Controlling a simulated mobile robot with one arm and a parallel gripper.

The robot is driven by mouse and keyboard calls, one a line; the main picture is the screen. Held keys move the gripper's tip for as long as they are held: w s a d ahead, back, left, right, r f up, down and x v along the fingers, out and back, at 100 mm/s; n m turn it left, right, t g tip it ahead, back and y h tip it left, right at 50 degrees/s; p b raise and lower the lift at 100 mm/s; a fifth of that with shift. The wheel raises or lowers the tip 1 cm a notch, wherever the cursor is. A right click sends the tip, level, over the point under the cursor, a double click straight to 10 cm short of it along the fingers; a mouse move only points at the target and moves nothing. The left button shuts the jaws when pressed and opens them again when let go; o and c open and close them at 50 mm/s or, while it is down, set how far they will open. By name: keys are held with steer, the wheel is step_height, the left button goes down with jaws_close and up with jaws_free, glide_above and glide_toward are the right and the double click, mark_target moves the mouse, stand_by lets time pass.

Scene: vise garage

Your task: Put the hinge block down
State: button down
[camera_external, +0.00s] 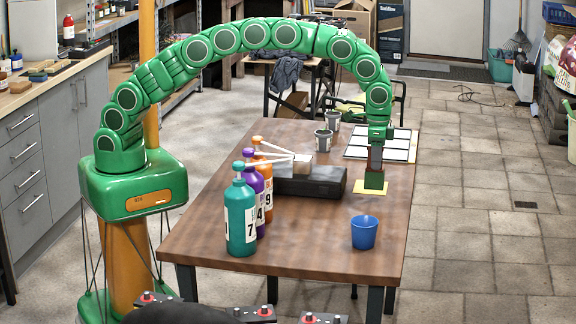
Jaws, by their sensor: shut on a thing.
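My green arm arches over from the left, and its gripper (376,158) points down above the right side of the brown table. It is shut on a small dark green block (374,182), which I take to be the hinge block. The block is upright, right over a yellow square (370,196) on the table. I cannot tell whether the block touches the square or hangs just above it. The finger edges are too small to make out clearly.
On the wooden table (300,238) a black case (320,182) lies left of the gripper. Several numbered bottles (241,217) stand further left. A blue cup (364,232) stands in front. Behind are a white-panelled grid (385,143) and grey cups (323,140).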

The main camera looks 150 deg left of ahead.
steer(key=shift+w+a+f, duration=0.1)
steer(key=shift+w+f, duration=0.05)
steer(key=shift+f, duration=0.05)
step_height(320, 180, down, 3)
steer(key=shift+f, duration=0.15)
steer(key=c, duration=1.1)
jaws_free()
steer(key=shift+o, duration=0.2)
step_height(320, 180, up, 12)
steer(key=shift+r, duration=0.1)
